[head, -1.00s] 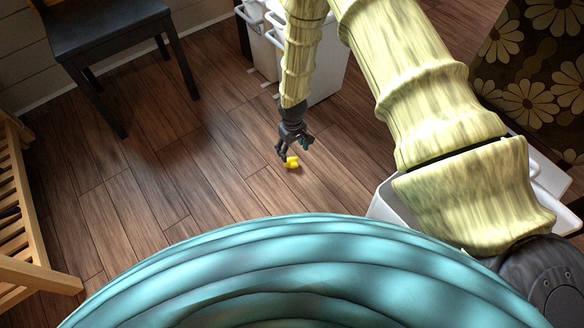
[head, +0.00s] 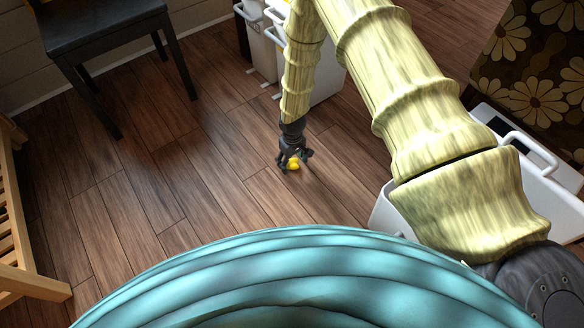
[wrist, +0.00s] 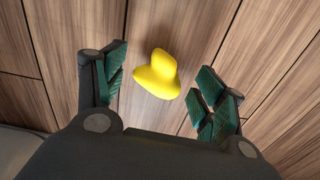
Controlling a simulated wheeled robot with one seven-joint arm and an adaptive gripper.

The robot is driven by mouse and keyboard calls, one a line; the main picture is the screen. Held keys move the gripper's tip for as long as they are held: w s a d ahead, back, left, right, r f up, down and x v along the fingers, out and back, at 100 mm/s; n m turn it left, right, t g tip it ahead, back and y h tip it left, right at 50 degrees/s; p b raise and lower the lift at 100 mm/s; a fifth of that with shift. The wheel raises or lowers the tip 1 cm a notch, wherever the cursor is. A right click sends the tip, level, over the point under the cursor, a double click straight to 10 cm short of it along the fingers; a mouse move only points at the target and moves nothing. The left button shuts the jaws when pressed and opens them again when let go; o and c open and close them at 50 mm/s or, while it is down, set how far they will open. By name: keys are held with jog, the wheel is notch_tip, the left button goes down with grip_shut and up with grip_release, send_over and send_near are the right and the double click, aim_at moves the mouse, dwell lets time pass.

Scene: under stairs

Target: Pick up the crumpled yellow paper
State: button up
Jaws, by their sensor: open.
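The crumpled yellow paper (head: 294,163) is a small bright yellow lump on the wooden floor. In the wrist view the yellow paper (wrist: 157,75) lies between and slightly beyond the two green-padded fingers, nearer the left one, with floor showing on both sides of it. My gripper (head: 294,167) points down over it in the head view, and its dark fingers partly hide it. In the wrist view my gripper (wrist: 160,90) is open, and I see no finger touching the paper.
A dark chair (head: 105,40) stands at the upper left, and a wooden slatted piece (head: 25,270) at the left edge. White bins (head: 262,45) stand behind my arm. A white container (head: 545,190) is at the right. Floor left of the gripper is clear.

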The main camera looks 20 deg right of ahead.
notch_tip(320, 180, down, 2)
jog(key=shift+f+b, duration=0.15)
jog(key=shift+b, duration=0.25)
jog(key=c, duration=0.7)
jog(key=shift+o, duration=0.2)
